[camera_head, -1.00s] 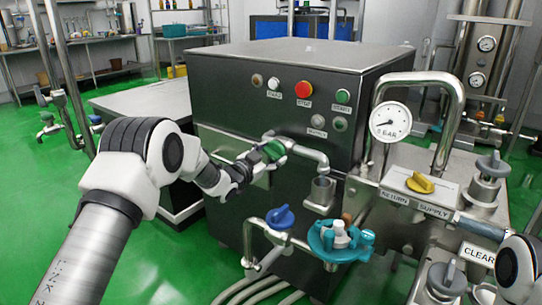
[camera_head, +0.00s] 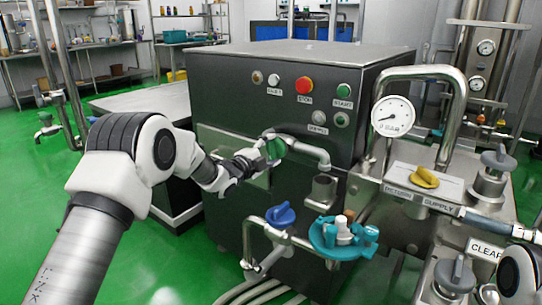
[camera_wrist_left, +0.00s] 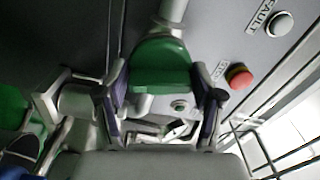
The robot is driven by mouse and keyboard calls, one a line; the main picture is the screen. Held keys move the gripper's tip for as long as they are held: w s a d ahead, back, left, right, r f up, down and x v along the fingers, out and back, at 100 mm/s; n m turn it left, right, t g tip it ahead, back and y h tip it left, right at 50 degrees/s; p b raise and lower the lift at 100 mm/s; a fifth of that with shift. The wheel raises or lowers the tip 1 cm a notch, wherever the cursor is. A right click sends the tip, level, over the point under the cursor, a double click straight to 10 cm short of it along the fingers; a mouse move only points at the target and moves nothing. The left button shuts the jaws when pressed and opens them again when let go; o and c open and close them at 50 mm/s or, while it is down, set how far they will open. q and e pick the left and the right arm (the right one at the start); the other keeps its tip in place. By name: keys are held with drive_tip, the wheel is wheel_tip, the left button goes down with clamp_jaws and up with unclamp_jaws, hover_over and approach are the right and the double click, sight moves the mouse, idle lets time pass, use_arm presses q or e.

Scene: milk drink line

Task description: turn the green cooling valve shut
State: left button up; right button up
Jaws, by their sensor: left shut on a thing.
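The green cooling valve handle (camera_head: 275,149) sits on a steel pipe on the front of the dark machine in the head view. My left gripper (camera_head: 259,158) reaches it from the left and is shut on the handle. In the left wrist view the green handle (camera_wrist_left: 161,68) lies between the two fingers of the left gripper (camera_wrist_left: 163,88), one on each side. Part of the handle is hidden by the fingers in the head view. At the right edge a white arm link of mine shows, but no right gripper.
A red stop button (camera_head: 304,86) is on the panel above. A yellow handle (camera_head: 424,177) and a pressure gauge (camera_head: 392,116) stand at right. Green floor is free at left.

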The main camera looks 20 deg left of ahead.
use_arm(q)
drive_tip(key=shift+m+b, duration=0.6)
drive_tip(key=shift+m, duration=0.7)
drive_tip(key=o, duration=1)
drive_tip(key=v, duration=1.2)
